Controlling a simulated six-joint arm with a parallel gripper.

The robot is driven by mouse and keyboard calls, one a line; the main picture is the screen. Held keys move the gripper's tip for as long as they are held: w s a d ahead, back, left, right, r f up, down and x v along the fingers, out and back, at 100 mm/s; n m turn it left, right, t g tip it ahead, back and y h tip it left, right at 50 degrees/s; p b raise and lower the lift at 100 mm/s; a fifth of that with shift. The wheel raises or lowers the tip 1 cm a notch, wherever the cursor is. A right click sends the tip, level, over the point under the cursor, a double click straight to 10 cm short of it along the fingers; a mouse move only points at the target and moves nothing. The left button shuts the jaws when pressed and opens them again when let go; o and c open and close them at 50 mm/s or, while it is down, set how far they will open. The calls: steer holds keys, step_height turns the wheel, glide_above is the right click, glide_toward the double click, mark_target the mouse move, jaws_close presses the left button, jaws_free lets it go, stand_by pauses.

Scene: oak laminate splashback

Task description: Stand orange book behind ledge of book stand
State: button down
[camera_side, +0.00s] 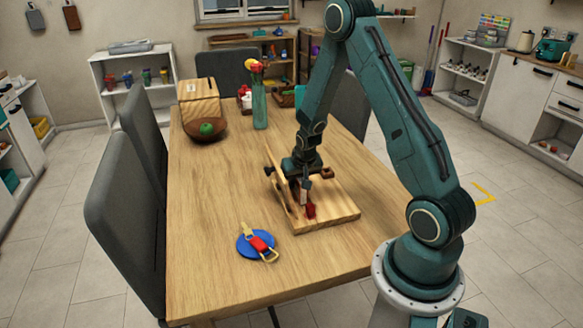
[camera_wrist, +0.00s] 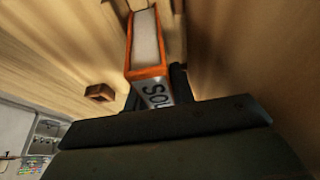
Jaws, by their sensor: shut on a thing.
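The orange book (camera_wrist: 147,72) shows in the wrist view with pale page edges and a silver label with dark letters on its spine. My gripper (camera_wrist: 165,90) is shut on it; its dark body hides the near part of the book. In the side view my gripper (camera_side: 303,182) is low over the wooden book stand (camera_side: 335,212), in front of its slanted back panel (camera_side: 277,180). A small red part (camera_side: 310,211) shows below the gripper, close to the stand's base. A brown block (camera_side: 326,172) stands beside the gripper. I cannot tell whether the book touches the base or is behind the ledge.
A blue disc (camera_side: 243,247) with a red-and-yellow strap item (camera_side: 260,244) lies at the table's front left. A wooden box (camera_side: 199,103), a bowl with a green apple (camera_side: 207,128) and a vase (camera_side: 259,105) stand at the back. The table's left middle is clear.

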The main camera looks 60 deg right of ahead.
steer(key=shift+f, duration=0.1)
steer(key=c, duration=1.1)
jaws_free()
steer(key=shift+r, duration=4)
